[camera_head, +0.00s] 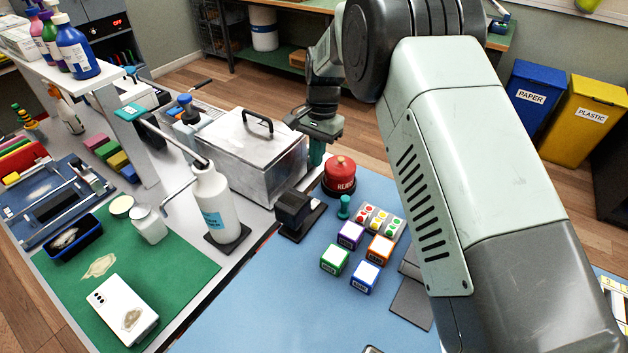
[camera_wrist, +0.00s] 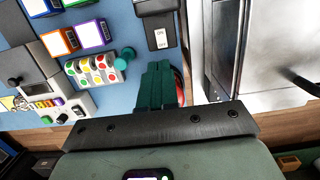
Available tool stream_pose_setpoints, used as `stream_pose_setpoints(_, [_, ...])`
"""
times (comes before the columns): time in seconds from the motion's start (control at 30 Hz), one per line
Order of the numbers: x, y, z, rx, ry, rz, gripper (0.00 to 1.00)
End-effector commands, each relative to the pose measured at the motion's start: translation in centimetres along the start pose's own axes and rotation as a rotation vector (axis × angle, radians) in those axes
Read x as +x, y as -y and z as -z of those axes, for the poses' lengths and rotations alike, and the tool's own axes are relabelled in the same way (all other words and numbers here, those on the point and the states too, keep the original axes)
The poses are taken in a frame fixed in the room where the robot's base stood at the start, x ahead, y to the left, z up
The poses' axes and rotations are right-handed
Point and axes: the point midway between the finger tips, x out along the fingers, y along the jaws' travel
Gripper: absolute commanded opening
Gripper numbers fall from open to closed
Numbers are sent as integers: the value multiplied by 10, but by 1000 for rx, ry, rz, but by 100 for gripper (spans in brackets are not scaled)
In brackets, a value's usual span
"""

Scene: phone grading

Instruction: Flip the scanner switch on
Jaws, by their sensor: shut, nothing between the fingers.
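A black box (camera_wrist: 158,30) with a white labelled face stands at the top of the wrist view; the label seems to read on and off, though the text is small. It looks like the black device (camera_head: 297,212) on the blue mat in the head view, whose switch face I cannot make out there. My gripper (camera_head: 317,155) is shut and empty, its green fingers pointing down beside the metal box and behind the black device. In the wrist view, the closed fingers (camera_wrist: 158,82) are apart from the black box in the picture. They partly hide a red button.
The red button (camera_head: 340,175) stands close to my fingers. A teal-handled stamp (camera_head: 344,207), a sticker tray (camera_head: 380,219) and several coloured cubes lie on the blue mat (camera_head: 270,310).

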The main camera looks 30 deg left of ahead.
Motion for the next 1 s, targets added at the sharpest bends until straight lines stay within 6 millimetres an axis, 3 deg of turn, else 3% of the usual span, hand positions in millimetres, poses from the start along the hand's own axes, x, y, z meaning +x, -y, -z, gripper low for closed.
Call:
stream_pose_setpoints(0.6, [116, -1, -1, -2, 2, -3, 0])
stream_pose_setpoints(0.8, [132, 0, 0, -1, 0, -1, 0])
stream_pose_setpoints(1.0, [134, 0, 0, -1, 0, 0, 0])
